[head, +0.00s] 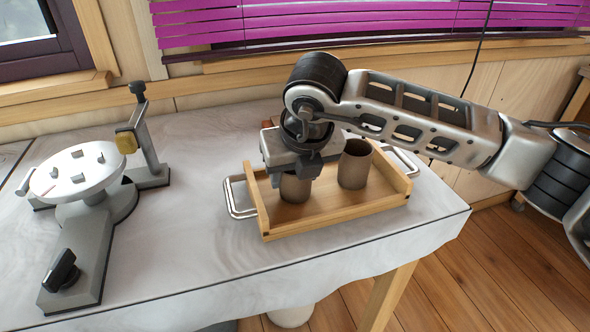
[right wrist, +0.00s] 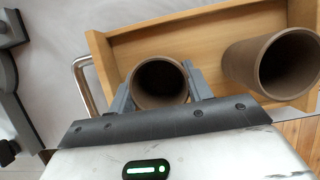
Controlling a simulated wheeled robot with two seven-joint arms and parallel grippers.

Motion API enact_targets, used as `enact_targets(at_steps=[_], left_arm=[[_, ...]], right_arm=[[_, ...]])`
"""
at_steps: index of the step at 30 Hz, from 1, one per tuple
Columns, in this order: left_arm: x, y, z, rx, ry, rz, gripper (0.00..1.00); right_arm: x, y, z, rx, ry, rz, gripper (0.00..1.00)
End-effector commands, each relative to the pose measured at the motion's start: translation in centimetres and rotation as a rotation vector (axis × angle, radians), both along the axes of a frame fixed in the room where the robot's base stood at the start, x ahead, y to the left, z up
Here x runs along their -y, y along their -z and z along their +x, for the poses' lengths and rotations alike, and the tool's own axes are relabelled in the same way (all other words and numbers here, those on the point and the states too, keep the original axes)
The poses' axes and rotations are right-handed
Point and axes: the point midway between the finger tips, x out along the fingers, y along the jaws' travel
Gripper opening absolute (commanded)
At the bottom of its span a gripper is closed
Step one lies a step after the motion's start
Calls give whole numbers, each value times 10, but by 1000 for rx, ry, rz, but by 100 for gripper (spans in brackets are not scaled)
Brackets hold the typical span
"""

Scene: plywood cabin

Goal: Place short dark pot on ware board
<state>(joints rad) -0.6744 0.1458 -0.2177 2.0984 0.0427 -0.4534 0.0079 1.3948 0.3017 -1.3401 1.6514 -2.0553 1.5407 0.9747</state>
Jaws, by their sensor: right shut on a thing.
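The short dark pot (head: 295,188) is brown and round, at the left end of the ware board (head: 335,214), a wooden tray with metal handles. My right gripper (head: 294,173) comes down over it from above and is shut on it. In the right wrist view the pot's open mouth (right wrist: 160,82) faces the camera, with one finger on each side. The pot looks upright and at or very near the board's floor; its contact with the board is hard to tell. My left gripper is not in view.
A second, taller-looking brown pot (head: 355,166) stands on the board, just right of the held one, with a gap between. A grey device with a white disc (head: 77,172) stands on the table at left. The cloth-covered table (head: 190,245) is clear between it and the board.

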Motion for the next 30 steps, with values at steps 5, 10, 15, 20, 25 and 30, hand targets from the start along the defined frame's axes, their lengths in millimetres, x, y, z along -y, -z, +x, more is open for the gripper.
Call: enact_targets(at_steps=[5,10,15,20,25,30], left_arm=[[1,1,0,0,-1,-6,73],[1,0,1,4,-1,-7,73],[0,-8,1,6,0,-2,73],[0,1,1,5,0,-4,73],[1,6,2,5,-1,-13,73],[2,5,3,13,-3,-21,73]], right_arm=[[0,2,0,0,0,0,72],[0,2,0,0,0,0,72],[0,-4,0,0,0,0,72],[3,-24,-9,5,-2,1,72],[7,-60,-22,6,0,2,72],[11,-90,-35,4,-2,1,72]])
